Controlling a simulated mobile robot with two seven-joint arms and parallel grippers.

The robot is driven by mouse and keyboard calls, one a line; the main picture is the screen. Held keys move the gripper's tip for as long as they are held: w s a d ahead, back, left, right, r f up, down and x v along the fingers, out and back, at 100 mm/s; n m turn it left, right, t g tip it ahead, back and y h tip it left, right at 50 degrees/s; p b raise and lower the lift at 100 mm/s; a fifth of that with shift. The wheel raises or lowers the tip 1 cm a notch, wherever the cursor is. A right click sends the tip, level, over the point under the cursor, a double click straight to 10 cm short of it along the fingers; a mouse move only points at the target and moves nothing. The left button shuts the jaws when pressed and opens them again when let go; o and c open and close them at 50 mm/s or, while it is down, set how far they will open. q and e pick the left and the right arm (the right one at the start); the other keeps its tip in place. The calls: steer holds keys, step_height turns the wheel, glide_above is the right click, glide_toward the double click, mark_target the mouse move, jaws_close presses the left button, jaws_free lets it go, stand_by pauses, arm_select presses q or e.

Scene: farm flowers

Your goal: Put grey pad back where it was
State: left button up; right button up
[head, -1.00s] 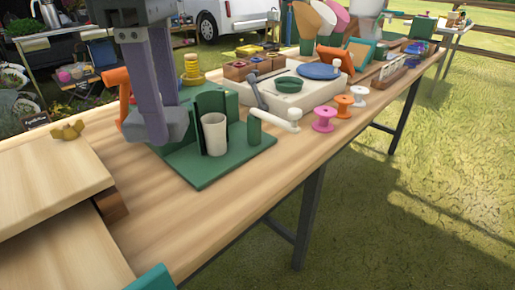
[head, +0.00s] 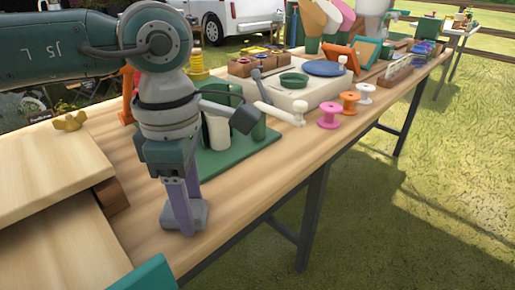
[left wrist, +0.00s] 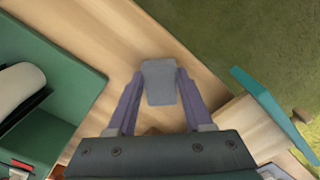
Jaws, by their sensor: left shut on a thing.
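My left gripper (head: 183,208) points down over the table's near part, in front of the green stand (head: 225,160). Its two purple fingers are shut on the grey pad (head: 194,220), which sits low between the fingertips. In the left wrist view the grey pad (left wrist: 159,83) lies between the tips of the left gripper (left wrist: 160,92), over bare wood near the table edge. I cannot tell whether the pad touches the wood. My right gripper is not in view.
The wooden table (head: 275,170) has free room around the gripper. Raised wooden boards (head: 50,170) stand at left, and a teal piece (head: 152,274) is at the near edge. A white cup (head: 217,132) stands on the green stand; spools (head: 330,114) line the right.

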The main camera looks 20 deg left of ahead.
arm_select(q)
steer(key=o, duration=1.2)
steer(key=shift+f, duration=0.1)
steer(key=shift+r, duration=0.35)
step_height(320, 180, up, 12)
steer(key=shift+f+p, duration=0.15)
steer(key=shift+p, duration=0.5)
